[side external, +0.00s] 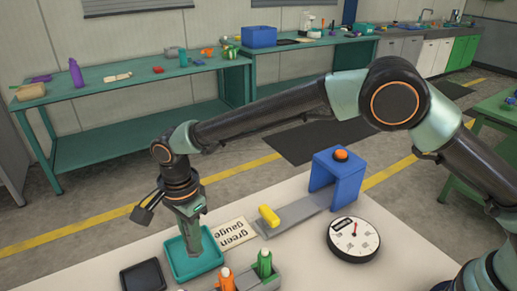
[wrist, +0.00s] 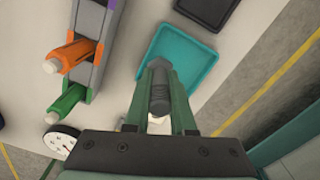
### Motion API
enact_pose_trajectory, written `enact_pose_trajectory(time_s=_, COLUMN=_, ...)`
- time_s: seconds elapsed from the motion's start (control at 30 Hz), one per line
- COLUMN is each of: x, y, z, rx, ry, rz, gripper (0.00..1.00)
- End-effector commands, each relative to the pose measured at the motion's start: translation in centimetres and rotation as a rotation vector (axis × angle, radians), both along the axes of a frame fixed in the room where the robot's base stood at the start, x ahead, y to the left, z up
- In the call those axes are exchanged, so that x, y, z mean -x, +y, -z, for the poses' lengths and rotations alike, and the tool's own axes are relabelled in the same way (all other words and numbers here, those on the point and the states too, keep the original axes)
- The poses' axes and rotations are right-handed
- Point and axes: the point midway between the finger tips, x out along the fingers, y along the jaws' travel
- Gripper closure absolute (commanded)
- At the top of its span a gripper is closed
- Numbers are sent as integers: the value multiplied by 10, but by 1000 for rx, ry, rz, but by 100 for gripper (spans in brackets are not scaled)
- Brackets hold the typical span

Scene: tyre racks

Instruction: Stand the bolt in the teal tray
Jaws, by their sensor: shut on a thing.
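The teal tray (side external: 180,267) lies on the pale table at the lower left of the side view. It also shows in the wrist view (wrist: 193,60) beyond my fingers. My gripper (side external: 193,247) points down over the tray. In the wrist view my gripper (wrist: 160,85) is shut on the dark grey bolt (wrist: 159,92), with one green finger on each side of it. The bolt's near end overlaps the tray's edge in that view. In the side view the fingers hide the bolt, and I cannot tell whether it touches the tray floor.
A black tray (side external: 143,277) lies left of the teal tray. A grey rack with an orange bottle (side external: 226,280) and a green bottle (side external: 264,263) stands to the right. A "green gauge" card (side external: 233,234), a yellow block (side external: 269,215), a blue stand (side external: 337,180) and a round dial (side external: 353,239) are farther right.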

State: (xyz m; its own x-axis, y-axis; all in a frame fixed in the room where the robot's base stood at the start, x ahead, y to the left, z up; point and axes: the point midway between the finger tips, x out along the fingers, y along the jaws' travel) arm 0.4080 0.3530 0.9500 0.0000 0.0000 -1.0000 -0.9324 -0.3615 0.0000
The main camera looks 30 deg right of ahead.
Motion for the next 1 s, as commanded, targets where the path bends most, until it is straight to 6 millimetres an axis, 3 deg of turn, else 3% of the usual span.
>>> enact_pose_trajectory(time_s=0.17, x=0, y=0, z=12, rx=2, ry=2, rz=0, gripper=100)
enact_pose_trajectory(time_s=0.4, x=0, y=0, z=43, rx=0, ry=1, rz=0, gripper=100)
enact_pose_trajectory(time_s=0.77, x=0, y=0, z=46, rx=0, ry=-1, rz=0, gripper=100)
enact_pose_trajectory(time_s=0.8, x=0, y=0, z=47, rx=0, ry=0, rz=0, gripper=70)
enact_pose_trajectory(time_s=0.87, x=0, y=0, z=47, rx=0, ry=0, rz=0, gripper=47)
enact_pose_trajectory(time_s=1.0, x=1, y=0, z=47, rx=0, ry=1, rz=0, gripper=47)
